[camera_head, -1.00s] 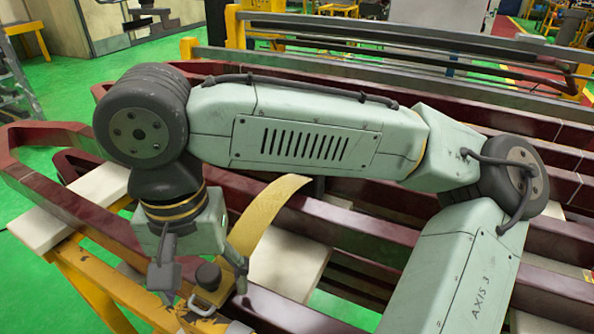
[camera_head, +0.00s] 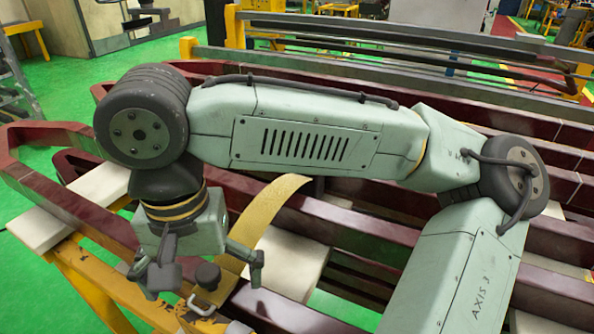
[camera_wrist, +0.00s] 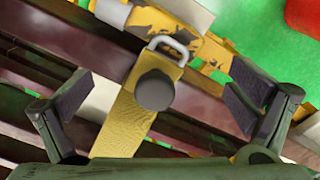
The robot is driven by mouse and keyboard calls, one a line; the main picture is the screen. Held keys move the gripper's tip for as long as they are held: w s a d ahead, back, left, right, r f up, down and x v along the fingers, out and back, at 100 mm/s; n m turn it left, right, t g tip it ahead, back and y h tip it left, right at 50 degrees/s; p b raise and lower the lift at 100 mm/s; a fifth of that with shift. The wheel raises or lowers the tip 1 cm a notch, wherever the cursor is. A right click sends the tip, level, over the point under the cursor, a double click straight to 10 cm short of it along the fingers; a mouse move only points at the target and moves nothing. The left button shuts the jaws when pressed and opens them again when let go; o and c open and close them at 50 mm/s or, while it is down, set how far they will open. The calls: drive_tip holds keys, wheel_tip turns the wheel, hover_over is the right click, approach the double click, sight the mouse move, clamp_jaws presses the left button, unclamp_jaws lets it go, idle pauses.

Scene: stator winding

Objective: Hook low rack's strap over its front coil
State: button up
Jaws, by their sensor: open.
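The strap (camera_head: 262,222) is a yellow band that curves up from the rack's front and arches over toward the coils; its free end is in the air in the head view. In the wrist view the strap (camera_wrist: 127,122) runs between my fingers, with a dark round knob (camera_wrist: 155,90) and a metal loop (camera_wrist: 168,48) at its fixed end. The front coil (camera_head: 300,310) is a dark red bar beside the strap's base. My gripper (camera_head: 202,272) is open, with its fingers on either side of the strap and knob; I cannot tell whether they touch.
The yellow rack frame (camera_head: 90,280) carries white support blocks (camera_head: 50,222). More dark red coils (camera_head: 360,225) lie behind, close under my arm. Green floor shows at the left.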

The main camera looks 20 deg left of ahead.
drive_tip(key=shift+r+p, duration=0.85)
drive_tip(key=shift+r, duration=2.7)
